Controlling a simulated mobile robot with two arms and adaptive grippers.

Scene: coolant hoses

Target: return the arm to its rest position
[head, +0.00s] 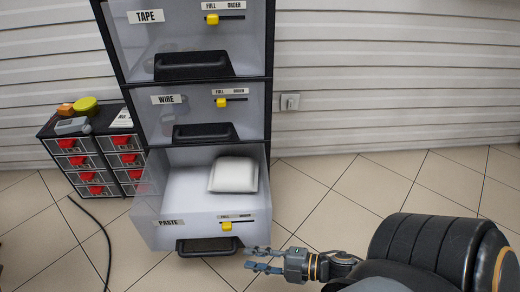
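My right gripper (250,259) reaches in from the lower right. Its two fingers point left and stand apart, with nothing between them. In the picture it shows just right of and below the black handle (208,246) of the PASTE drawer (170,239); I see no clear contact. That drawer is pulled out, with a white packet (233,175) lying inside. My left gripper is not in view.
The WIRE drawer (248,127) and TAPE drawer (248,55) sit above in the dark cabinet. A small red-handled drawer unit (85,147) stands left, with small items on top. A black hose (97,222) lies on the floor. Tiled floor at right is clear.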

